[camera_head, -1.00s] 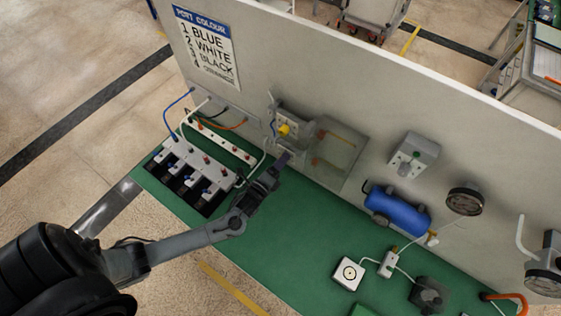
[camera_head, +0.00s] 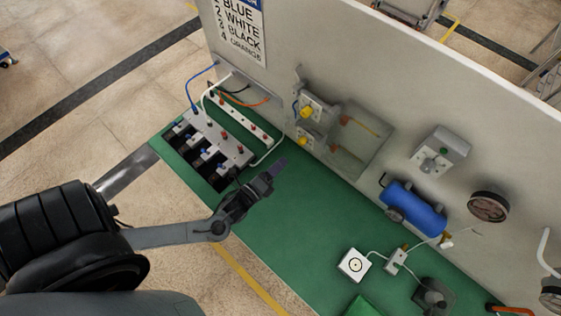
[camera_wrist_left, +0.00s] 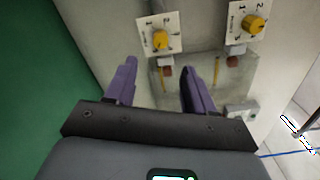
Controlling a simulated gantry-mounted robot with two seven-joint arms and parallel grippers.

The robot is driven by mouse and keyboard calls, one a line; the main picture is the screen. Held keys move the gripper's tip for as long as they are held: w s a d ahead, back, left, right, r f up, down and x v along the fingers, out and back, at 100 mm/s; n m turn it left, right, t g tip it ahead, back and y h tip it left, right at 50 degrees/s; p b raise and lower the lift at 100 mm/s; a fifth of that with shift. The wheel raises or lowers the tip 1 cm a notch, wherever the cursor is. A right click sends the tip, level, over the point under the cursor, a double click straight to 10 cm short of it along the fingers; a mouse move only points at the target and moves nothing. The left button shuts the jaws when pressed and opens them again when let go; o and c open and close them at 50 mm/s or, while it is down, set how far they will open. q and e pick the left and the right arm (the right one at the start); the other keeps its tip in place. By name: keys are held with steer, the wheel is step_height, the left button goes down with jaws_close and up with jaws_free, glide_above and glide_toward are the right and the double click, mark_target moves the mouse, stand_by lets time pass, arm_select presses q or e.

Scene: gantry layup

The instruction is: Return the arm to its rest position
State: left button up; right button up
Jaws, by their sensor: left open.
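My left gripper (camera_head: 277,168) is above the green bench top (camera_head: 285,235), between the valve block and the blue tank. In the left wrist view its two purple fingers (camera_wrist_left: 158,88) stand apart with nothing between them. Beyond them are a panel plate with yellow knobs (camera_wrist_left: 160,40) and a clear-walled tray. My left arm comes in from the left over the bench's front edge. My right gripper is not in view.
A white valve block (camera_head: 212,143) with tubes stands at the bench's left end. The upright panel (camera_head: 340,60) runs behind, with a transparent tray (camera_head: 358,140). A blue tank (camera_head: 413,208), gauge (camera_head: 489,205) and white square device (camera_head: 354,265) lie to the right.

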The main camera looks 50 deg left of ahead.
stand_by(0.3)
arm_select(q)
steer(key=s+d+r+n+g+h+p, duration=0.1)
steer(key=d+r+n+g+p, duration=0.55)
steer(key=r+n, duration=0.4)
steer(key=s+d+r+n+g+h, duration=0.1)
steer(key=s+d+n+g, duration=0.1)
steer(key=s+n+g, duration=0.6)
steer(key=s, duration=0.4)
steer(key=shift+d+r, duration=0.15)
steer(key=shift+d, duration=0.05)
